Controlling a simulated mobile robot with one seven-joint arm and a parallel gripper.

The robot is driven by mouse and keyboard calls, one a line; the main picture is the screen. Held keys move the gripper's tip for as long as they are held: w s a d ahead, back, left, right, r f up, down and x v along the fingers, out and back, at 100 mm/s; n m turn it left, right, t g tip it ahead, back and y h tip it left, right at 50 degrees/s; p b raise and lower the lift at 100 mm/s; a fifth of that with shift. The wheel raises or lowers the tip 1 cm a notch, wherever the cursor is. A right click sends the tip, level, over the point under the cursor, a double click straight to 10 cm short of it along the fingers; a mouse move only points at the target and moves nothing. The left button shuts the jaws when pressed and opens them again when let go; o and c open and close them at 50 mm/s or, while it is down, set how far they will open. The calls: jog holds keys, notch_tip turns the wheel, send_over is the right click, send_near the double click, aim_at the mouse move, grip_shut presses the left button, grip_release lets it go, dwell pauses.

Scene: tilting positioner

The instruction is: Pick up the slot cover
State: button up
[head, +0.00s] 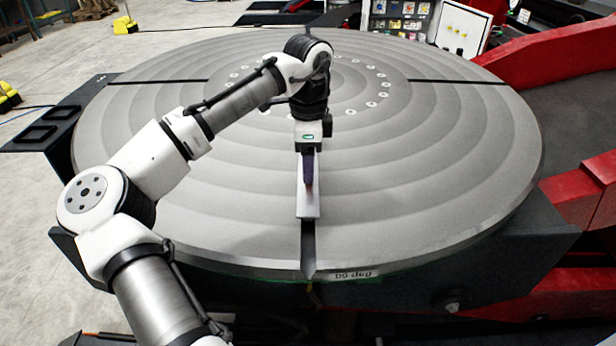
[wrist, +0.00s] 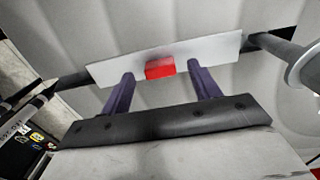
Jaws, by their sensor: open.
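The slot cover (head: 308,207) is a narrow, light grey plate. It lies along the front radial slot of the round table. In the wrist view the slot cover (wrist: 210,53) has a small red block (wrist: 159,68) on its middle, which looks like its grip. My gripper (head: 309,172) is over the cover, pointing down. In the wrist view my gripper (wrist: 162,78) is open, with one purple finger to each side of the red block and a visible gap on both sides. The fingertips appear close to the plate; whether they touch it I cannot tell. My fingers mostly hide the block in the head view.
The round grey table (head: 440,170) has dark slots to left and right and a ring of holes near its centre. Its top is otherwise clear. Red machine frame parts (head: 575,45) rise at the right. A dark side bracket (head: 55,128) is at the left.

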jog(key=shift+f, duration=0.4)
jog(key=shift+c, duration=0.4)
jog(key=c, duration=1.1)
jog(key=shift+r, duration=0.15)
jog(key=shift+c, duration=0.2)
